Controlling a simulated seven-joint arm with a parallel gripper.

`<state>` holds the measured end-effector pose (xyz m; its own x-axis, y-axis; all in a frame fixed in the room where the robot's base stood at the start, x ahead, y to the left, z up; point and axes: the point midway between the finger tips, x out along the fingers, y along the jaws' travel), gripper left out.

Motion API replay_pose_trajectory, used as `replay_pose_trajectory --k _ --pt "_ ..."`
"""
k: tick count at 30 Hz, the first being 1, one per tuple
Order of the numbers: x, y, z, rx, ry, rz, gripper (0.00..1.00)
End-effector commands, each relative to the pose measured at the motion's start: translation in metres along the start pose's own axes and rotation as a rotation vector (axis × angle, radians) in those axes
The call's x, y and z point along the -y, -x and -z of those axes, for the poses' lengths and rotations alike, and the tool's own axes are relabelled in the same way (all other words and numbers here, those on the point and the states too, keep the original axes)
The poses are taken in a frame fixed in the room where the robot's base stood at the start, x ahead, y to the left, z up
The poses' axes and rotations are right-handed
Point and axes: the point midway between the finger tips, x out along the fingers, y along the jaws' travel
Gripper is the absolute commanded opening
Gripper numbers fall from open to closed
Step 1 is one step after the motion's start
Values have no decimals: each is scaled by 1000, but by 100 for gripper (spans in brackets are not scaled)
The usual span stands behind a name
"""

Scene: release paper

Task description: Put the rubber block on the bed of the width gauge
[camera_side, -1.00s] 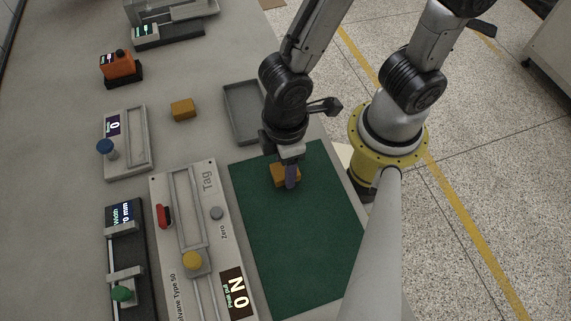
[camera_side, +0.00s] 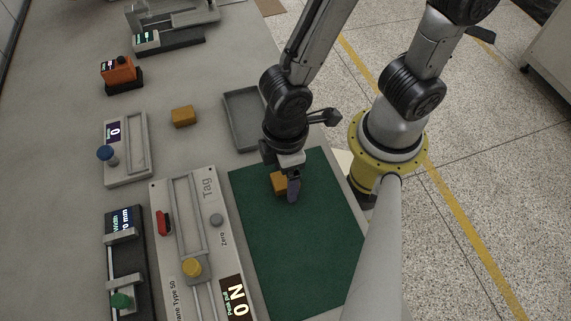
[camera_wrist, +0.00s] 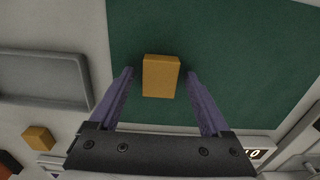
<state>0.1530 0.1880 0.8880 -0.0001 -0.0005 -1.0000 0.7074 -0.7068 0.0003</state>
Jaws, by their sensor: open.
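An orange-yellow block (camera_side: 278,184) lies on the green mat (camera_side: 300,250). It also shows in the wrist view (camera_wrist: 160,76), between my fingertips. My gripper (camera_side: 286,188) is open, with one finger on each side of this block and a gap on both sides in the wrist view (camera_wrist: 160,73). In the side view, a finger hides part of the block. A similar block (camera_side: 183,116) lies on the bare table; I cannot tell by look which is rubber. The width gauge (camera_side: 126,262), with a "Width" display and a green knob, stands at lower left.
A grey, empty-looking tray (camera_side: 243,120) lies beyond the mat. A larger "Tag" device (camera_side: 205,205) with a yellow knob stands between mat and gauge. A blue-knobbed device (camera_side: 128,150) and an orange device (camera_side: 120,73) stand farther back. Most of the mat is clear.

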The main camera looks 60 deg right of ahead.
Motion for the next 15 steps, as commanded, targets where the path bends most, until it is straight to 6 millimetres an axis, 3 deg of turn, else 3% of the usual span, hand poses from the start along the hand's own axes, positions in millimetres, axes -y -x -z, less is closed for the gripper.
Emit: replay_pose_trajectory --k 5,15 --pt "0 21 2 -7 0 1 81" --pt "0 90 2 -8 0 1 81"
